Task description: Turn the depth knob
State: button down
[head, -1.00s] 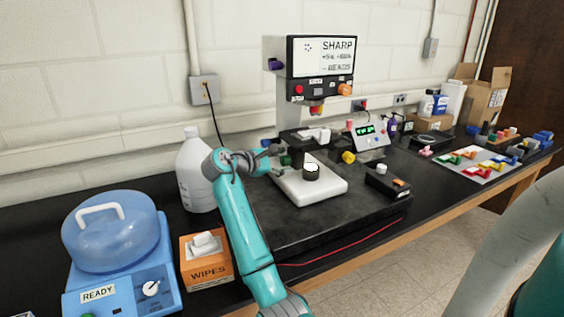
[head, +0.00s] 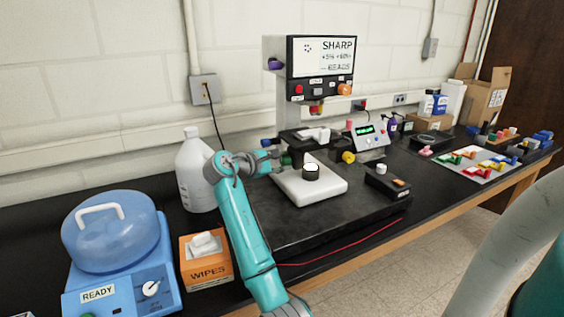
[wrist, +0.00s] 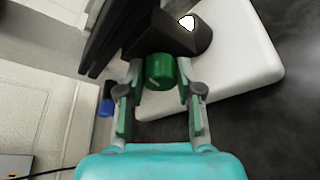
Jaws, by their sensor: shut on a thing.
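A green ridged knob (wrist: 159,72) sticks out of a black microscope part in the wrist view, at the upper middle. My gripper (wrist: 159,86) has one finger on each side of the knob and is shut on it. In the head view, my gripper (head: 279,160) reaches in from the left at the side of the black stage; the knob is mostly hidden there. A yellow knob (head: 348,157) is on the opposite side of the stage. The black cylinder with a bright white top (head: 311,172) stands on the white base (head: 322,190).
A screen reading SHARP (head: 322,57) is above the stage. A control box with a green display (head: 367,133) is behind it. A white jug (head: 195,175), a wipes box (head: 206,262) and a blue centrifuge (head: 115,240) stand on the left. A small black box (head: 387,184) lies right of the base.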

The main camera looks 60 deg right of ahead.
jog(key=shift+f+m+t+h, duration=0.15)
jog(key=shift+m+t+h, duration=0.25)
jog(key=shift+m+h, duration=0.9)
jog(key=shift+s+m+y, duration=0.1)
jog(key=shift+m+y, duration=0.3)
jog(key=shift+m, duration=0.1)
jog(key=c, duration=0.8)
grip_release()
jog(key=shift+o, duration=0.2)
jog(key=shift+a, duration=0.15)
jog(key=v, duration=1.2)
